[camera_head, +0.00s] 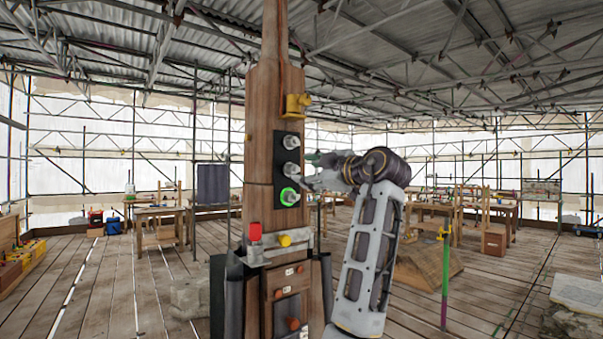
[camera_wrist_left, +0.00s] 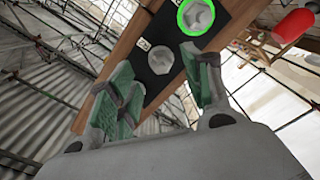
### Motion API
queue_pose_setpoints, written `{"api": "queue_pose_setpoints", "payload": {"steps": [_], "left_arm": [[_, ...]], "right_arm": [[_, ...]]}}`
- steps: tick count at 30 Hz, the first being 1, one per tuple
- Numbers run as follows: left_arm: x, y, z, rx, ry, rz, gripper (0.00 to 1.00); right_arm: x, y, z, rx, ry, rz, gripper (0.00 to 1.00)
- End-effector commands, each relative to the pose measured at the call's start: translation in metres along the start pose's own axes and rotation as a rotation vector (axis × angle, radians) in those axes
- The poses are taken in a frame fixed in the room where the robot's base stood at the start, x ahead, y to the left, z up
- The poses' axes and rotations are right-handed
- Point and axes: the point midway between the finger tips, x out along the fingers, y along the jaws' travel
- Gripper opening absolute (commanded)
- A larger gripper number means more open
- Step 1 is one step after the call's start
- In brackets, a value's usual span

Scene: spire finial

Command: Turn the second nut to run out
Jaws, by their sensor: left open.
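A wooden post (camera_head: 263,110) carries a black plate (camera_head: 279,183) with three grey nuts in a column: the top nut (camera_head: 291,142), the middle nut (camera_head: 290,169) and the bottom nut (camera_head: 288,196), which has a bright green ring. My left gripper (camera_head: 311,172) is just right of the plate, at about the middle nut's height. In the left wrist view, the open fingers with green pads (camera_wrist_left: 158,66) point at the plate. The middle nut (camera_wrist_left: 160,60) shows between their tips; I cannot tell whether they touch it. The ringed nut (camera_wrist_left: 196,17) lies outside them. My right gripper is not in view.
A yellow fitting (camera_head: 296,105) sticks out above the plate. A red cap (camera_head: 255,232) and a yellow knob (camera_head: 285,241) sit on a metal bracket below. A green and yellow stand (camera_head: 445,280) is on the plank floor at right. Workbenches stand farther back.

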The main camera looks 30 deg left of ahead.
Motion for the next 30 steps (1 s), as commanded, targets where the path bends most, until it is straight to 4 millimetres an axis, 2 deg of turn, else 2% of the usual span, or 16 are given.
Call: {"api": "queue_pose_setpoints", "payload": {"steps": [6, 12, 30], "left_arm": [[-0.032, 0.000, 0.001, 0.000, -0.002, 0.000, 0.49], [-0.050, 0.000, 0.001, 0.001, -0.001, -0.001, 0.49], [-0.055, 0.000, 0.001, 0.001, -0.001, -0.001, 0.49]], "right_arm": [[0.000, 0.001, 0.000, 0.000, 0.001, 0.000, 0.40], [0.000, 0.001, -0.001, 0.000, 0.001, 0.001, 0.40], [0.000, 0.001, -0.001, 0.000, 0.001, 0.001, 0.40]]}}
